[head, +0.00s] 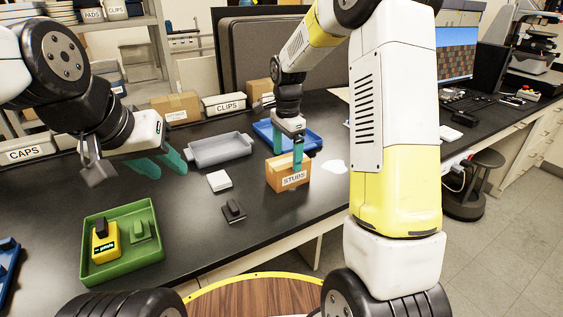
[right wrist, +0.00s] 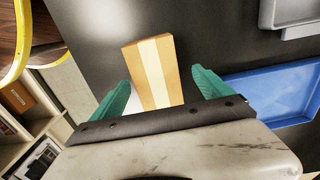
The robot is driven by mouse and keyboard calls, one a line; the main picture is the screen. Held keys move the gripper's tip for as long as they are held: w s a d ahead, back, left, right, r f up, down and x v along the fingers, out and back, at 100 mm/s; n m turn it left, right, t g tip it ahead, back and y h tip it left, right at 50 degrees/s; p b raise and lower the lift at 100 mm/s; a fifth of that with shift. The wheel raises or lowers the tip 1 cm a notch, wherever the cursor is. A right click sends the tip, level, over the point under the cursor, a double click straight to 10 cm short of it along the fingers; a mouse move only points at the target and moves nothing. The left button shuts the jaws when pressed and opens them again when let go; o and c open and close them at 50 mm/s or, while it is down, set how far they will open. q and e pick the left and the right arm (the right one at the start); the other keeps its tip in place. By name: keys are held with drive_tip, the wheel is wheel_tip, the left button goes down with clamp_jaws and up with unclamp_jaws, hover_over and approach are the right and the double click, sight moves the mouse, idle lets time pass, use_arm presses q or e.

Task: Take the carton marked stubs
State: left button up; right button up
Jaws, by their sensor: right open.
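The carton marked STUBS (head: 277,177) is a small brown box on the black bench, its label facing me. In the right wrist view the carton (right wrist: 137,62) shows a pale tape strip along its top. My right gripper (head: 288,152) points down at the carton, its teal fingers apart. In the right wrist view the gripper (right wrist: 162,92) has a finger on either side of the carton's near end; contact cannot be told. My left gripper (head: 160,165) hangs over the bench at the left, teal fingers apart, with nothing visible between them.
A blue tray (head: 312,137) lies behind the carton and a grey tray (head: 221,150) to its left. A white block (head: 219,181) and a dark part (head: 233,211) lie nearby. A green tray (head: 122,273) holds a yellow device. Another carton (head: 176,107) and a CLIPS bin (head: 223,105) stand behind.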

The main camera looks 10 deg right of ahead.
drive_tip(key=f, duration=0.5)
drive_tip(key=shift+s+d+f, duration=0.15)
drive_tip(key=shift+d+f, duration=0.05)
drive_tip(key=shift+f, duration=0.05)
drive_tip(key=c, duration=1.5)
drive_tip(key=shift+c, duration=0.2)
drive_tip(key=shift+r, duration=0.15)
wheel_tip(320, 180, up, 4)
drive_tip(key=shift+a+f, duration=0.15)
drive_tip(key=shift+f, duration=0.05)
drive_tip(key=a, duration=1)
drive_tip(key=w+a+r, duration=0.1)
drive_tip(key=a, duration=0.4)
drive_tip(key=shift+a+r, duration=0.1)
drive_tip(key=shift+a, duration=0.25)
